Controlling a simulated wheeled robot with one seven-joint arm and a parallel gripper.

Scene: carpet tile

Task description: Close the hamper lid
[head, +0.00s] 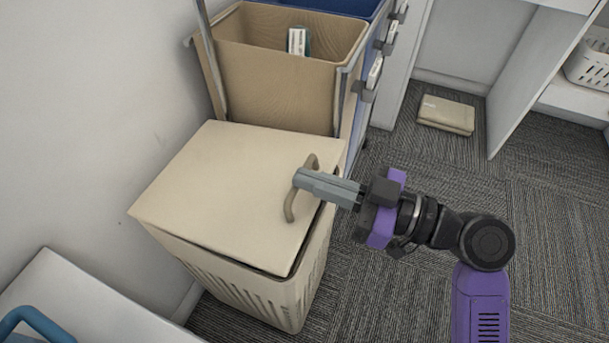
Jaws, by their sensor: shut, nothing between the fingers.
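The hamper (235,285) is a cream bin with slatted sides, standing on the carpet against the left wall. Its flat cream lid (215,185) lies over the top, with a narrow dark gap showing along the right and front edges. A tan loop handle (290,207) stands on the lid near its right side. My gripper (303,180) is shut, with its grey fingers across the handle from the right. I cannot tell whether the fingers touch the handle or pass over it. The inside of the hamper is hidden by the lid.
Behind the hamper stands a tan open bin (270,95) on a metal frame, with a small box (298,40) inside. A white surface (85,305) with a blue handle is at lower left. Carpet at right is clear.

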